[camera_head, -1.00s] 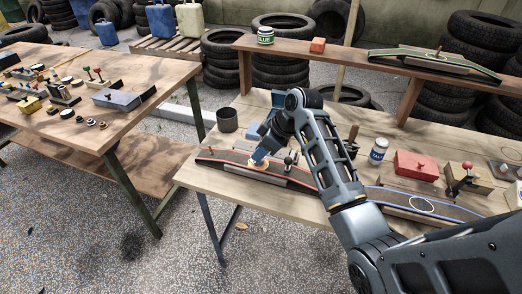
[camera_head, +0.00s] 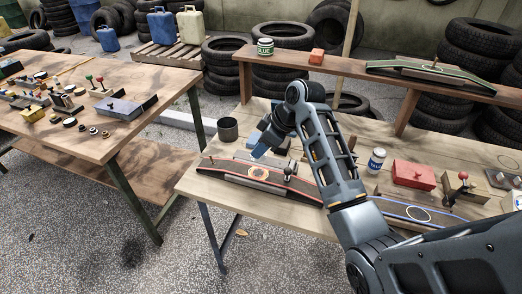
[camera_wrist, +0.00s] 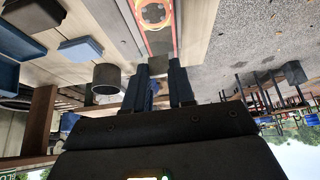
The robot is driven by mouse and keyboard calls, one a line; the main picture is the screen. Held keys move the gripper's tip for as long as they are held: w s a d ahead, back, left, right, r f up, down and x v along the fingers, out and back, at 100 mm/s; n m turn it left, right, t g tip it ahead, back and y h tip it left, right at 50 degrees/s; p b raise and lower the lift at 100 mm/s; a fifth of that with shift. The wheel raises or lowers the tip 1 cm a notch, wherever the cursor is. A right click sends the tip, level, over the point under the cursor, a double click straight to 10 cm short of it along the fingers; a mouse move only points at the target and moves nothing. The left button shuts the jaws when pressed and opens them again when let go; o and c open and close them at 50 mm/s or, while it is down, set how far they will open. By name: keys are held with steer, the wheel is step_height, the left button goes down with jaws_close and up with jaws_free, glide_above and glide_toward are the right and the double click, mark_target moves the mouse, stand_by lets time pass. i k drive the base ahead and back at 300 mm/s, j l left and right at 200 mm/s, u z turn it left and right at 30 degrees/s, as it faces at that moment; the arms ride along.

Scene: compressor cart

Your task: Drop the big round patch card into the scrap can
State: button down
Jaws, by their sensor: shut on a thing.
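My gripper (camera_head: 260,149) is above the back edge of the red-edged strip on the bench. In the wrist view, its fingers (camera_wrist: 164,80) are shut on a small dark grey piece (camera_wrist: 159,72), which I take as the big round patch card; its shape is mostly hidden. The scrap can (camera_head: 228,129), a dark open cylinder, stands on the bench left of and behind my gripper. The can also shows in the wrist view (camera_wrist: 107,78), left of the fingers, apart from them.
The red-edged strip (camera_head: 225,168) on its stand carries a pale orange ring (camera_head: 258,172). A blue-edged strip (camera_head: 390,208), a red box (camera_head: 413,175) and a white jar (camera_head: 377,159) are to the right. A raised shelf (camera_head: 340,70) runs behind.

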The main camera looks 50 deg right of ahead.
mark_target(229, 134)
steer(key=i+j+z, duration=0.4)
steer(key=i+j, duration=0.15)
steer(key=j, duration=0.15)
steer(key=i+j+z, duration=0.2)
steer(key=i+j, duration=0.05)
steer(key=j, duration=0.1)
